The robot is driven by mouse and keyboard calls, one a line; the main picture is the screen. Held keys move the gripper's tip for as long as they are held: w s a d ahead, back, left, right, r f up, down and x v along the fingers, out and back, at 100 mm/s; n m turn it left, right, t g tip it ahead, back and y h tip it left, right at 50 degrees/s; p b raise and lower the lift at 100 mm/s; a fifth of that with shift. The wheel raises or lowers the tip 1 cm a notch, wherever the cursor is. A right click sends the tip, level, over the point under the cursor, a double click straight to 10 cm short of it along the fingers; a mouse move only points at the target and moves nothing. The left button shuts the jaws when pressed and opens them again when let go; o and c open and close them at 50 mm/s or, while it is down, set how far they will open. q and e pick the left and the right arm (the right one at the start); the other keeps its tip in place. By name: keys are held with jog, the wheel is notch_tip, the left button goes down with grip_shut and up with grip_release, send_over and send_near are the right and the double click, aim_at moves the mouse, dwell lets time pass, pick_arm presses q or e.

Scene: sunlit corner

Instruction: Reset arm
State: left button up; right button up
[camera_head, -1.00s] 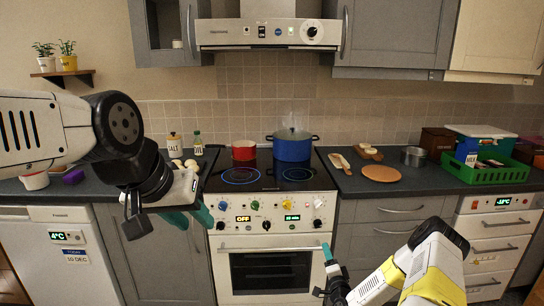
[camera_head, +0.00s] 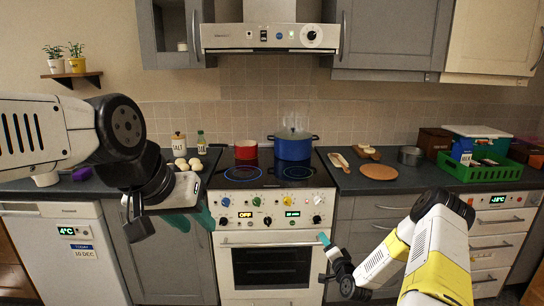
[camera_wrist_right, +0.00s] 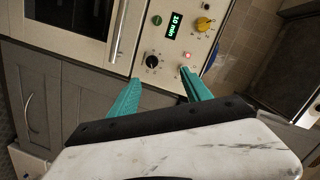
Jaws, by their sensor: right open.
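My left gripper (camera_head: 192,219) hangs at the left in the head view, in front of the cabinet beside the oven. Its two teal fingers are apart and nothing shows between them. My right gripper (camera_head: 325,246) is low in front of the oven's right edge, with its fingers partly hidden in the head view. In the right wrist view, the right gripper (camera_wrist_right: 160,84) is open and empty, its teal fingers spread before the oven's control panel (camera_wrist_right: 170,45). I cannot tell whether the fingers touch the panel.
A red pot (camera_head: 246,150) and a blue steaming pot (camera_head: 293,147) stand on the hob. A round wooden board (camera_head: 378,173) and a green crate (camera_head: 480,171) are on the right counter. Salt (camera_head: 179,146) and eggs (camera_head: 181,163) are on the left counter.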

notch_tip(320, 180, up, 12)
jog(key=w+a+r+n+g, duration=0.1)
jog(key=a+n+g, duration=0.15)
jog(key=n, duration=0.25)
jog(key=s+r+n+g+h, duration=0.1)
jog(key=s+r+n+g, duration=0.1)
jog(key=s+r, duration=0.45)
jog(key=s+r+n+g, duration=0.1)
jog(key=s+r+g, duration=0.15)
jog(key=r, duration=0.65)
jog(key=s+a+r+n+g, duration=0.1)
jog(key=s+r, duration=0.2)
jog(key=s, duration=0.7)
jog(key=s+a+r+n+g, duration=0.1)
jog(key=s+a+r, duration=0.1)
jog(key=s, duration=0.9)
jog(key=s+a+r+g, duration=0.1)
jog(key=s+r, duration=0.4)
jog(key=s, duration=0.5)
jog(key=shift+s+a+n+y, duration=0.2)
jog(key=shift+a+n+y, duration=0.1)
jog(key=shift+a+n, duration=0.1)
